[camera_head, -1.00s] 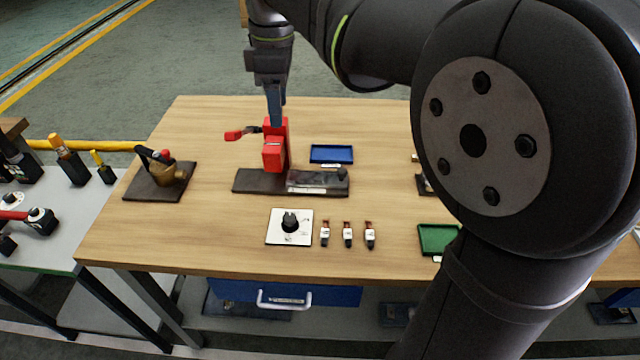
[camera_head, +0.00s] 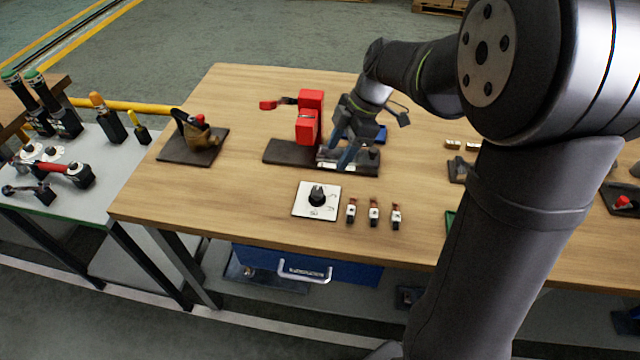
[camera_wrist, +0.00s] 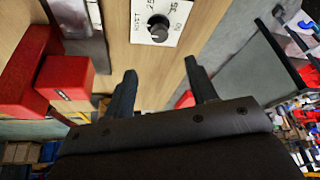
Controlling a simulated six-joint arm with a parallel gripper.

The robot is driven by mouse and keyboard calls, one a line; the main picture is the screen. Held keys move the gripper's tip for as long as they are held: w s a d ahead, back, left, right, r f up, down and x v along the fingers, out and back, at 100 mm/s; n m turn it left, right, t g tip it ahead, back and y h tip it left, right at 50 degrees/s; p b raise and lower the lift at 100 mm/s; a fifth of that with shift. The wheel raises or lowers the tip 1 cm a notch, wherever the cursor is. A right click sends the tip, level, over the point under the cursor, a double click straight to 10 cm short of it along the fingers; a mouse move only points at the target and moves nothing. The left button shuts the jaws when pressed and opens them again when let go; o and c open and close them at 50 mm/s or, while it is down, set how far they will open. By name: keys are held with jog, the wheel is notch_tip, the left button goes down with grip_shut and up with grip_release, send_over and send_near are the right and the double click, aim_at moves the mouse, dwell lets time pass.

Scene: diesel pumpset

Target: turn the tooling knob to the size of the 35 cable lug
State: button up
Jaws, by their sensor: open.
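The tooling knob (camera_head: 317,195) is a black knob on a white square plate (camera_head: 329,212) lying flat near the front of the table. In the wrist view the knob (camera_wrist: 158,26) is at the top, its plate bearing partly readable marks. Several small dark-and-white cable lugs stand in a row right of the plate, the middle one (camera_head: 374,213) among them; their sizes are too small to read. My gripper (camera_head: 345,162) is open and empty above the dark base behind the plate, apart from the knob. Its two fingers (camera_wrist: 163,88) point toward the plate in the wrist view.
A red block-shaped tool (camera_head: 309,117) stands on the dark base (camera_head: 287,152), close left of my gripper. A brass-coloured part (camera_head: 198,133) sits at the left. Bare tabletop surrounds the knob's left side.

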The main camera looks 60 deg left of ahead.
aim_at(317, 191)
jog(key=x, duration=1.1)
jog(key=shift+s+a+f, duration=0.1)
jog(key=shift+s+f, duration=0.1)
jog(key=shift+f, duration=0.1)
jog(key=shift+c, duration=0.4)
jog(key=c, duration=0.9)
